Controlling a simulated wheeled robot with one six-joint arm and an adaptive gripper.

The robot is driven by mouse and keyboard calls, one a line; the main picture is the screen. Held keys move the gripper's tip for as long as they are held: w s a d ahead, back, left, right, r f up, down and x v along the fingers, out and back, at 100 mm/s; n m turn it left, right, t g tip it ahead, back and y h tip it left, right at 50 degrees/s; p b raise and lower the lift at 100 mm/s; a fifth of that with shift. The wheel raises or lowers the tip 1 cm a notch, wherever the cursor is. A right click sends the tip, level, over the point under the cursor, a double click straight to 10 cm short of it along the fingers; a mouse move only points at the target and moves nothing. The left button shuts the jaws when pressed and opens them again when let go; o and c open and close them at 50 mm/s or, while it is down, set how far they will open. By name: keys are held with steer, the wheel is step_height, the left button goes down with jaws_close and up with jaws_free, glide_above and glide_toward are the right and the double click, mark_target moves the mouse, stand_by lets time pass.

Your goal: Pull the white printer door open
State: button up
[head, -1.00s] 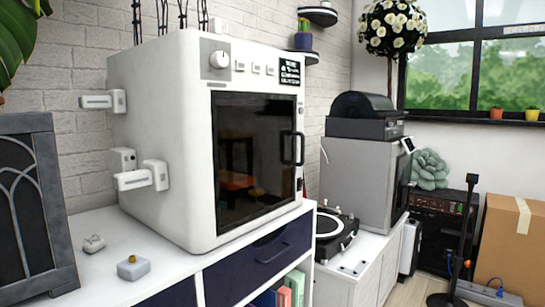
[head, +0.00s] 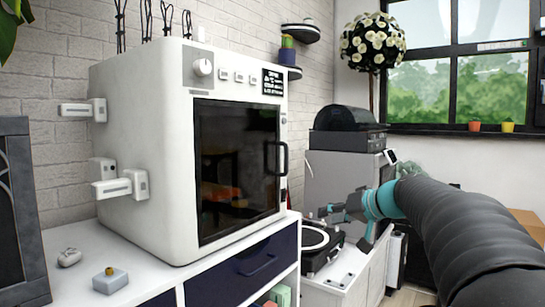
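The white printer (head: 150,150) stands on a white cabinet at the left of the head view. Its front door (head: 237,165) has a dark glass pane in a white frame and looks closed. The door's black upright handle (head: 283,158) is on its right side. My gripper (head: 322,211) is to the right of the printer, lower than the handle and apart from it. It points left, in front of the turntable area. It is small and seen from the side, so I cannot tell whether its fingers are open. Nothing shows in it.
The white cabinet (head: 80,240) has a dark blue drawer (head: 255,262) below the printer. A turntable (head: 318,250) and a grey box-like machine (head: 335,180) stand at the right. Small items lie at the cabinet's left front. A dark panel (head: 18,215) stands at the left edge.

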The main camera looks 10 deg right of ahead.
step_height(320, 180, up, 6)
steer(key=w+n+t+y, duration=0.1)
steer(key=w+n+t, duration=0.1)
steer(key=n+t+y, duration=0.2)
steer(key=n+y, duration=0.1)
steer(key=n, duration=0.3)
glide_toward(286, 148)
steer(key=p+x, duration=0.3)
steer(key=x, duration=0.7)
steer(key=shift+w+f+p, duration=0.2)
steer(key=shift+w+p, duration=0.1)
steer(key=shift+p, duration=0.05)
jaws_close()
steer(key=shift+d, duration=0.1)
